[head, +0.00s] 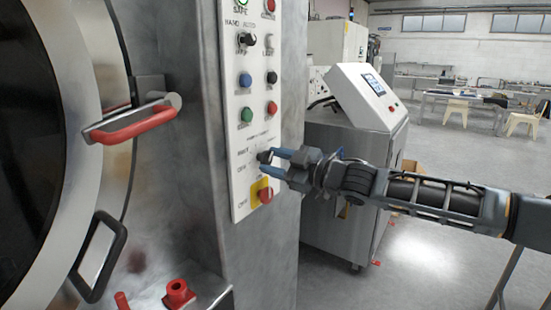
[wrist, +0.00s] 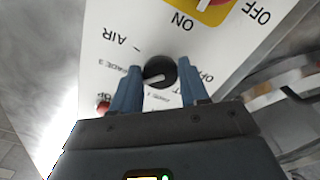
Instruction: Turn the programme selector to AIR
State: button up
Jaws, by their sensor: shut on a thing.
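The programme selector is a black round knob (wrist: 160,70) with a white pointer line, low on the white control panel (head: 243,130). In the wrist view the panel is upside down. The pointer line lies roughly sideways, towards the left; the word AIR (wrist: 121,34) and its tick are above left of the knob. Other labels, partly hidden, sit by the fingers. My gripper (head: 272,161) has its two blue fingers on either side of the knob, shut on it. In the head view the fingers partly hide the knob (head: 263,157).
A red switch (head: 265,195) on a yellow plate, marked ON and OFF, is just below the selector. Buttons and lamps line the panel above. The door's red handle (head: 135,122) juts out at left. A grey cabinet (head: 350,185) with a screen stands behind my arm.

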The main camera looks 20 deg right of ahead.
jog(key=m, duration=0.5)
jog(key=shift+f+m+p, duration=0.15)
jog(key=shift+m+p, duration=0.15)
jog(key=shift+p, duration=0.05)
jog(key=m, duration=0.5)
jog(key=shift+s+a+m, duration=0.1)
jog(key=shift+m, duration=0.2)
jog(key=o, duration=1)
jog(key=b+v, duration=0.2)
jog(key=v, duration=0.5)
jog(key=shift+s, duration=0.3)
jog(key=shift+d, duration=0.25)
jog(key=shift+a, duration=0.15)
